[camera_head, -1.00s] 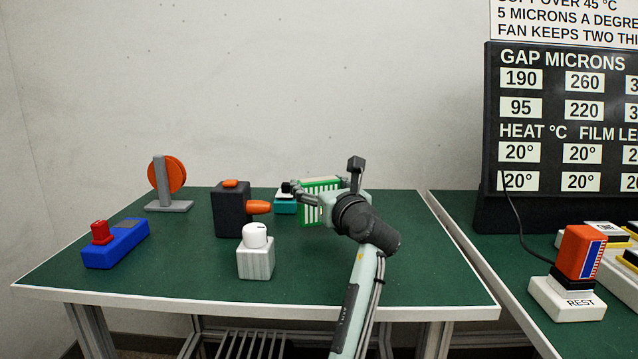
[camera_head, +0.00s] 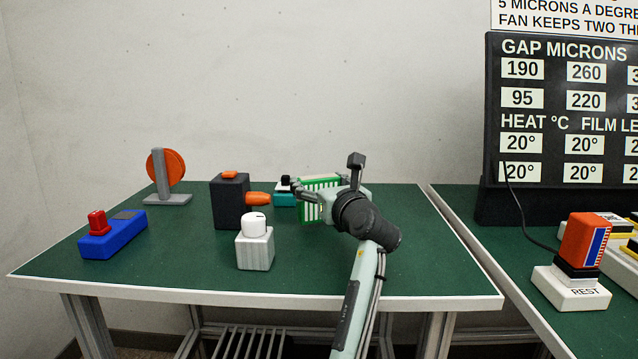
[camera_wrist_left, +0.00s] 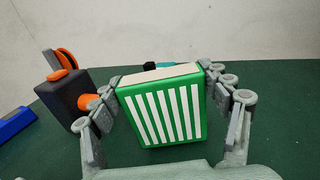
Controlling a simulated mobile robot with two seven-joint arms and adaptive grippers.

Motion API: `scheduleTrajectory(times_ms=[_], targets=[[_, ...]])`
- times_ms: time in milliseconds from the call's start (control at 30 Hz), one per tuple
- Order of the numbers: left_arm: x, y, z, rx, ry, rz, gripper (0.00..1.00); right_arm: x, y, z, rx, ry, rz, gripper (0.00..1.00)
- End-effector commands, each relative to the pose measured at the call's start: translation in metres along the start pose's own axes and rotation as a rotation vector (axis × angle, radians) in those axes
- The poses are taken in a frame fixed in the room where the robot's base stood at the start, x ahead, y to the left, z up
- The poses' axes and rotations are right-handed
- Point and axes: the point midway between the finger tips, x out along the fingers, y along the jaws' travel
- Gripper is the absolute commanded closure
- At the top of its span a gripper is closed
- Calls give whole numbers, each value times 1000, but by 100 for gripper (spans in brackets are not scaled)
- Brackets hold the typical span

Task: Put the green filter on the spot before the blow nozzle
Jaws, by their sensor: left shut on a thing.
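The green filter (camera_wrist_left: 165,114), a block with white stripes and a pale top, is between the fingers of my left gripper (camera_wrist_left: 163,95). My left gripper is shut on it, with one finger at each side. In the head view the filter (camera_head: 313,205) stands upright at the table's back half, partly hidden by my left gripper (camera_head: 322,193). The blow nozzle (camera_head: 258,199) is an orange tip on a dark box (camera_head: 231,205); the filter is just to its right, with a small gap. The spot itself cannot be made out. My right gripper is not in view.
A white knob block (camera_head: 255,246) stands in front of the nozzle. A teal block (camera_head: 284,198) is behind, close to the filter. An orange disc on a stand (camera_head: 167,170) and a blue switch box (camera_head: 112,238) are at left.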

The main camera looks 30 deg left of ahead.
Motion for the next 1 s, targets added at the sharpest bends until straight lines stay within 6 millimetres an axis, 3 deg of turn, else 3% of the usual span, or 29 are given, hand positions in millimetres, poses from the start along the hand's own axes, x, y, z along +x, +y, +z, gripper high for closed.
scheduleTrajectory(times_ms=[733, 767, 933, 1000], targets=[[0, 0, -12, 1, -1, 0, 60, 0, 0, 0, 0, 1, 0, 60], [0, 0, -11, 0, -1, 0, 21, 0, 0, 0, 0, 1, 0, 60], [0, 0, -11, 0, -1, 0, 0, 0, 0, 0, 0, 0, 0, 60], [0, 0, -12, 0, 0, 0, 0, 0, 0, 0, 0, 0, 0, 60]])
